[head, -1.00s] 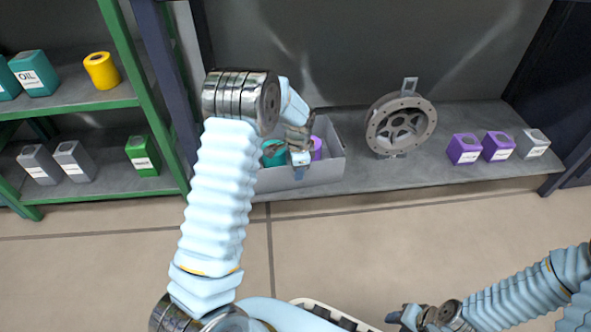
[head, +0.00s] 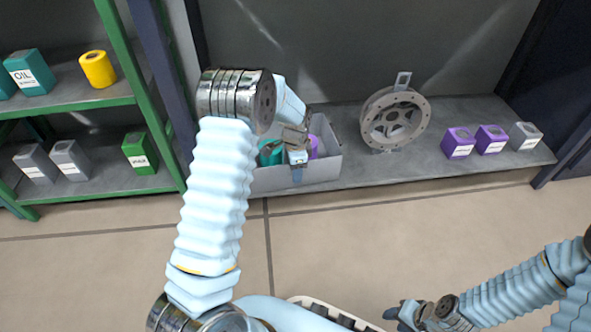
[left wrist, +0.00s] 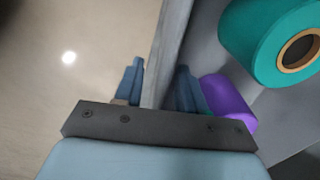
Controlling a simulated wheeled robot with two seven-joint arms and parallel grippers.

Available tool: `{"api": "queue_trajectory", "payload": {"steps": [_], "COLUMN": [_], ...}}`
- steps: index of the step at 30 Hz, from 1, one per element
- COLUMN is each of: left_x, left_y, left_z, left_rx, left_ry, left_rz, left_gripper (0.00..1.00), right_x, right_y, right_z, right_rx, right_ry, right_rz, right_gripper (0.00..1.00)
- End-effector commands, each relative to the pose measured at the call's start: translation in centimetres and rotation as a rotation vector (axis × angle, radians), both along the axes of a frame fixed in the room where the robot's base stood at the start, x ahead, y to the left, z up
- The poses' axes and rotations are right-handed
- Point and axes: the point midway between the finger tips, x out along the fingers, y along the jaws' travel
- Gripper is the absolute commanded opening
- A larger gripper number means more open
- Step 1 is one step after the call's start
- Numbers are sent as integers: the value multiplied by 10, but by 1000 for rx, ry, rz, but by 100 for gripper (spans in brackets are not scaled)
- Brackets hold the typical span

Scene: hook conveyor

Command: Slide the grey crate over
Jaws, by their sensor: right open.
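The grey crate (head: 318,173) stands on the grey shelf left of the round metal wheel. It holds a teal container (head: 270,153) and a purple one (head: 314,147). My left gripper (head: 298,174) reaches down over the crate's front wall. The teal container (left wrist: 268,32) and the purple one (left wrist: 228,98) show to the right there. My right gripper (head: 394,312) is open and empty, low over the floor.
The metal wheel (head: 394,118) stands right of the crate, with clear shelf between. Two purple containers (head: 474,142) and a grey one (head: 525,136) stand further right on the shelf (head: 436,160). A green-framed rack (head: 115,95) with several containers is at left.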

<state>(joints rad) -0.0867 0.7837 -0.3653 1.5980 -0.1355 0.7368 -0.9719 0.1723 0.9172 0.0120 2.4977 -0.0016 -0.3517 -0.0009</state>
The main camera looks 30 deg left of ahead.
Motion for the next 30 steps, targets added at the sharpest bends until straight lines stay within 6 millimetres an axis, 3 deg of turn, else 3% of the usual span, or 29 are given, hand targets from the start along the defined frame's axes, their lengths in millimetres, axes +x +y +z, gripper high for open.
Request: {"api": "queue_trajectory", "payload": {"steps": [4,8,21,30], "left_x": [0,1,0,0], "left_y": [0,0,0,0], "left_z": [6,25,118,138], "left_rx": [0,0,-1,0], "left_ry": [-1,-3,-2,0], "left_rz": [0,0,0,-1], "left_gripper": [40,40,40,40], "right_x": [0,0,-1,-2], "right_y": [0,0,1,1], "right_z": [2,7,28,31], "right_rx": [0,0,2,2], "right_ry": [0,1,6,7], "right_rz": [0,0,3,5], "right_gripper": [43,43,43,43]}}
